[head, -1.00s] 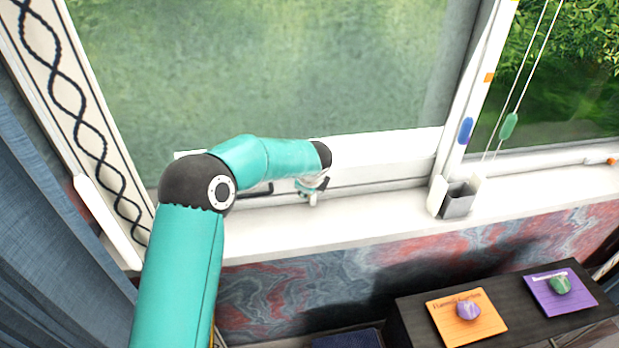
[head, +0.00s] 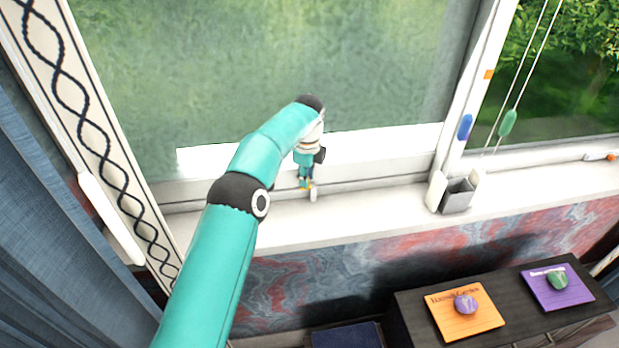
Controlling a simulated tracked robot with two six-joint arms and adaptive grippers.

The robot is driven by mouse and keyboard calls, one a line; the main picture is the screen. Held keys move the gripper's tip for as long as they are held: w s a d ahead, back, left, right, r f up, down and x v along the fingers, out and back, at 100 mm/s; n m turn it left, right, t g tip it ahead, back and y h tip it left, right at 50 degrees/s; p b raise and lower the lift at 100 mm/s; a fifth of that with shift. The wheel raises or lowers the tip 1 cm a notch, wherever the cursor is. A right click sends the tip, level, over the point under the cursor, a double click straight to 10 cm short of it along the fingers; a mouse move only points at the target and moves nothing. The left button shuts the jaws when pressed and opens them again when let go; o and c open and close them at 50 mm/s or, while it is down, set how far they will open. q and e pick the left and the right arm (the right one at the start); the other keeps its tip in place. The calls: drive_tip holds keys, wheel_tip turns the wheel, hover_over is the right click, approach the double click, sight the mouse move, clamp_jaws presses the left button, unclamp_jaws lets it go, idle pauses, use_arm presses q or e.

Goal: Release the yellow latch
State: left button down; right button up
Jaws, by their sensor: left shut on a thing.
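My left gripper (head: 307,188) reaches down to the bottom rail of the large window, just above the white sill (head: 380,207). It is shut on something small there. Bits of yellow show at the fingertips, which I take to be the yellow latch (head: 302,187); the fingers hide most of it, so its position cannot be made out. A small pale piece hangs beside the fingertips. My right gripper is not in view.
A grey holder (head: 457,196) stands on the sill to the right. A blue piece (head: 465,127) and an orange piece (head: 488,75) sit on the window post. A green cord pull (head: 508,123) hangs nearby. A dark cabinet (head: 415,308) bears orange and purple cards with stones.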

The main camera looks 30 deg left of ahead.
use_arm(q)
drive_tip(key=shift+w+a+r, duration=0.1)
drive_tip(key=shift+a+r, duration=0.1)
drive_tip(key=shift+a, duration=0.2)
drive_tip(key=c, duration=1)
unclamp_jaws()
drive_tip(key=shift+f, duration=0.1)
drive_tip(key=shift+d, duration=0.1)
drive_tip(key=shift+w, duration=0.1)
